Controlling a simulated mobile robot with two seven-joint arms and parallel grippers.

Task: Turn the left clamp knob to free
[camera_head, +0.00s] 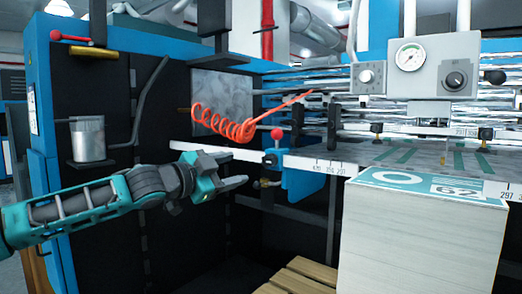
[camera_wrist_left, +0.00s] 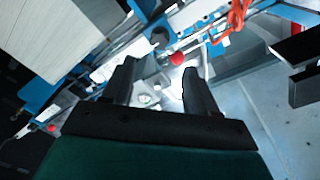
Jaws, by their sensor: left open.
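A pair of small dark knobs on brass-coloured stems stands above the feed table. The left one (camera_head: 376,128) is the likely left clamp knob; its twin (camera_head: 486,133) is further right. Their turned position is too small to read. My left gripper (camera_head: 236,169) is open and empty, left of and lower than the left knob, well apart from it. Its two fingers also show apart in the left wrist view (camera_wrist_left: 158,78). A red ball knob (camera_head: 276,133) on a blue bracket is nearer the gripper, beyond its tips; a red ball also shows behind the fingers in the wrist view (camera_wrist_left: 177,58).
A tall paper stack (camera_head: 420,240) stands on a wooden pallet (camera_head: 305,276) at the right front. A coiled orange hose (camera_head: 222,122) hangs above the gripper. The white table edge (camera_head: 320,166) runs behind it. A metal cup (camera_head: 88,138) is at left.

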